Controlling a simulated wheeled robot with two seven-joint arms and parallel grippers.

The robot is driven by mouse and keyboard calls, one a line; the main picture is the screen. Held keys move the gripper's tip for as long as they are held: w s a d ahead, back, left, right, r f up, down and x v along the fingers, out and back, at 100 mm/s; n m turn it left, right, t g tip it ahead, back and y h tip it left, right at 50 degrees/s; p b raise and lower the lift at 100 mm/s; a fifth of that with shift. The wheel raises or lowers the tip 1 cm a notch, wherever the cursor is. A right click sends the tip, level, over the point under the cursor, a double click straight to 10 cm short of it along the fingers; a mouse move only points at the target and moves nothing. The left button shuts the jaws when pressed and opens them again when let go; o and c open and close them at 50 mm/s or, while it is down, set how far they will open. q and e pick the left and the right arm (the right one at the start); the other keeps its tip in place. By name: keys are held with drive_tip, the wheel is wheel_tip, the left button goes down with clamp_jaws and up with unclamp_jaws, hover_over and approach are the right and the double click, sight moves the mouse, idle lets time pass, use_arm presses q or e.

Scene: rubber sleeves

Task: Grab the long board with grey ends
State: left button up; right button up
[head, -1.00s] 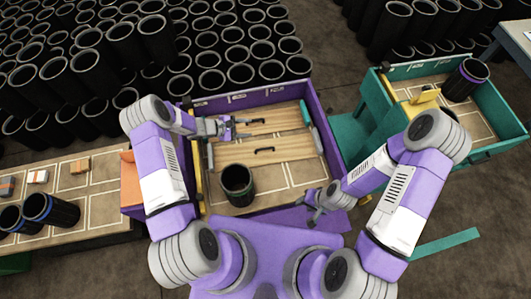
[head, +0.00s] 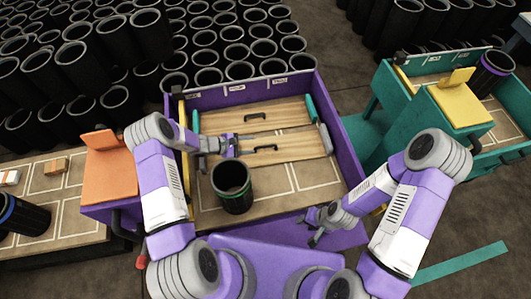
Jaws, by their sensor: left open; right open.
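The long wooden board with grey ends (head: 292,149) lies in the purple-walled tray (head: 345,150). It has a black handle on its top, and its right grey end shows. Its left end is partly hidden by my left arm. A second board with teal ends (head: 290,114) lies just behind it, also with a black handle. My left gripper (head: 238,144) is open and empty over the left part of the grey-ended board, left of its handle. My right gripper (head: 312,226) is open and empty near the front edge of the tray, apart from the boards.
A teal cart (head: 440,108) stands to the right. An orange-topped unit (head: 108,165) stands left. Many black sleeves (head: 240,73) stand behind.

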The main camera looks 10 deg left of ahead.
sight(263, 147)
use_arm(q)
drive_tip(key=shift+x, duration=1)
drive_tip(key=x, duration=0.1)
drive_tip(key=b+x, duration=0.1)
drive_tip(key=x, duration=0.1)
drive_tip(key=b+x, duration=0.1)
drive_tip(key=x, duration=0.1)
drive_tip(key=shift+s+f, duration=0.35)
use_arm(e)
wheel_tip(263, 147, down, 3)
drive_tip(key=shift+r, duration=0.15)
use_arm(q)
drive_tip(key=shift+r, duration=0.1)
drive_tip(key=shift+a, duration=0.1)
clamp_jaws()
